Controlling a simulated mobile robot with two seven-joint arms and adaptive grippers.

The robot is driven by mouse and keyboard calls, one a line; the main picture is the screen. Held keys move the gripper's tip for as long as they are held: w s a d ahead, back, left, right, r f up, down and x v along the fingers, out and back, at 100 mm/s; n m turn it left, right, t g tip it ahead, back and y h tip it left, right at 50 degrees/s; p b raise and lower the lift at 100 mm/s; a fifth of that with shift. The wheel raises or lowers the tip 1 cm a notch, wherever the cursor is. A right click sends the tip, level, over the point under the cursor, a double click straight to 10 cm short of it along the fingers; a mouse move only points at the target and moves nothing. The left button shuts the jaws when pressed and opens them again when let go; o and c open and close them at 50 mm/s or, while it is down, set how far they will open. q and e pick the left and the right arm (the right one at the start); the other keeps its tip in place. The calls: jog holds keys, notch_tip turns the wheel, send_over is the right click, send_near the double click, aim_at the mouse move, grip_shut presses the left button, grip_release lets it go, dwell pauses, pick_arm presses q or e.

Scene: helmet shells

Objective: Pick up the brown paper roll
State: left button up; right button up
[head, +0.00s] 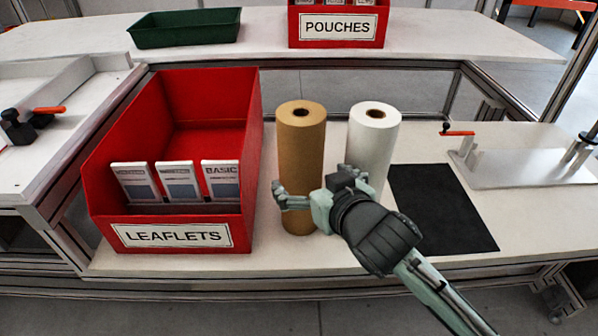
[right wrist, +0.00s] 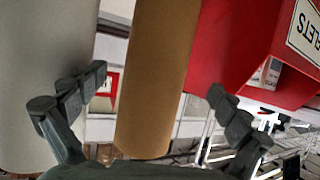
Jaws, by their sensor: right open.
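The brown paper roll (head: 302,150) stands upright on the white table, between the red leaflets bin and the white roll. My right gripper (head: 302,199) is in front of the brown roll's lower half and covers part of it. In the right wrist view the brown roll (right wrist: 158,80) lies between the two spread fingers of the right gripper (right wrist: 155,103). The fingers are open, with gaps on both sides of the roll. My left gripper is in neither view.
A white roll (head: 373,140) stands close on the right, partly behind my right gripper. The red leaflets bin (head: 245,200) stands close on the left. A black mat (head: 442,207) lies flat at the right. A red pouches bin (head: 337,27) and a green tray (head: 185,28) are farther back.

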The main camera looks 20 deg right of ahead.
jog(key=x, duration=0.3)
jog(key=f+x, duration=0.1)
jog(key=x, duration=0.3)
jog(key=shift+s+d, duration=0.1)
jog(key=shift+d, duration=0.15)
jog(key=c, duration=1.8)
jog(key=shift+r, duration=0.2)
jog(key=shift+c, duration=0.7)
